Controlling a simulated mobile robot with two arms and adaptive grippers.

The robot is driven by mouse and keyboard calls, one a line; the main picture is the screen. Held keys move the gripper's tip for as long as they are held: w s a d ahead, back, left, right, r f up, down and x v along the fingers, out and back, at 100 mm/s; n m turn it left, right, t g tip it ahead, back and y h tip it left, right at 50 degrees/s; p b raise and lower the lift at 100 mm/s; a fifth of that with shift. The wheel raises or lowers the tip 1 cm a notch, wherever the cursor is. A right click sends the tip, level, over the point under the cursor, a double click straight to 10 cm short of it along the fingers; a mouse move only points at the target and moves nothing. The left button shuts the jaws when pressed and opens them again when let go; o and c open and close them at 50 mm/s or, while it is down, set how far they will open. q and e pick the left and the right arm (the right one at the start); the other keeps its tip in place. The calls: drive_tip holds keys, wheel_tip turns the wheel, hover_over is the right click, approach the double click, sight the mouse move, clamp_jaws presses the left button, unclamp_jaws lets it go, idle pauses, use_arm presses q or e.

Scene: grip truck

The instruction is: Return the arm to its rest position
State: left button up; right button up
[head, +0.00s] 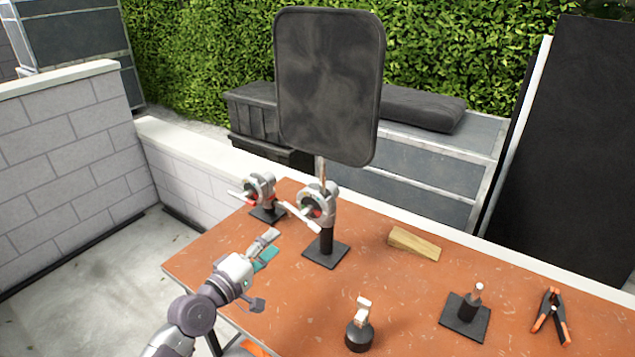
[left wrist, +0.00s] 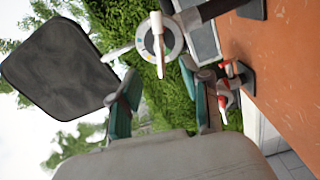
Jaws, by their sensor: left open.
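My left arm comes in from the lower left in the head view. My left gripper (head: 264,272) is open and empty over the left part of the orange-brown table, its teal-padded fingers spread. In the left wrist view the two fingers of the gripper (left wrist: 163,98) stand apart with nothing between them. A grey grip head on a black stand (head: 326,240) is beyond the gripper, a little to the right and apart from it. A large black panel (head: 330,85) rises above this stand. My right gripper is not in view.
The table (head: 290,310) also bears a second grip head (head: 262,190), a wooden wedge (head: 414,243), a small black round-based item (head: 360,335), a black plate with a post (head: 465,317) and an orange-tipped clamp (head: 552,315). A block wall (head: 70,150) stands at left, with open floor before it.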

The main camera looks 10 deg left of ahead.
use_arm(q)
drive_tip(key=s+d+f+m+g, duration=0.7)
drive_tip(key=s+d+f+m, duration=0.2)
drive_tip(key=s+f, duration=0.3)
drive_tip(key=s+a+f+m+g+y, duration=0.1)
drive_tip(key=s+a+m+g+y, duration=0.2)
drive_tip(key=s, duration=0.6)
drive_tip(key=s+a+f+m+g+y, duration=0.2)
drive_tip(key=s+g+y, duration=0.1)
drive_tip(key=s, duration=0.7)
wheel_tip(320, 180, down, 26)
drive_tip(key=s+g+b, duration=0.1)
drive_tip(key=g+b, duration=0.1)
drive_tip(key=s+a+f+g, duration=0.1)
drive_tip(key=s+a+f, duration=0.2)
drive_tip(key=s+f, duration=1.4)
drive_tip(key=shift+a+f+m+b, duration=0.2)
drive_tip(key=shift+f+m+b, duration=0.15)
drive_tip(key=shift+f, duration=0.6)
drive_tip(key=shift+s, duration=0.1)
